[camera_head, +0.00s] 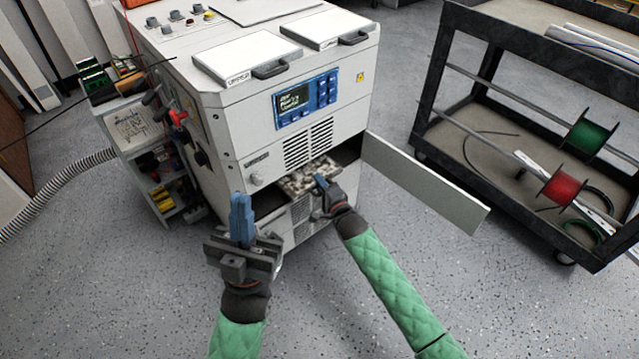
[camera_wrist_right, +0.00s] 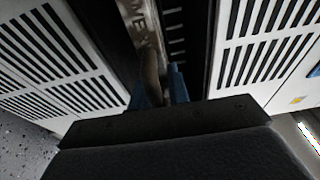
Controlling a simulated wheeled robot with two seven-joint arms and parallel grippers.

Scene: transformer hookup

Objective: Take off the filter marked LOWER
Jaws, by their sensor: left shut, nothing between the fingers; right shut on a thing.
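A mottled grey-brown filter (camera_head: 297,184) sits in the open slot low on the front of the white cabinet (camera_head: 230,120).
A white flap door (camera_head: 425,182) stands open to the right of the slot. Two white panels with black handles (camera_head: 245,58) lie on the cabinet top. A black cart (camera_head: 450,125) with wire spools stands right. A small shelf unit (camera_head: 135,125) stands left. The floor in front is clear.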

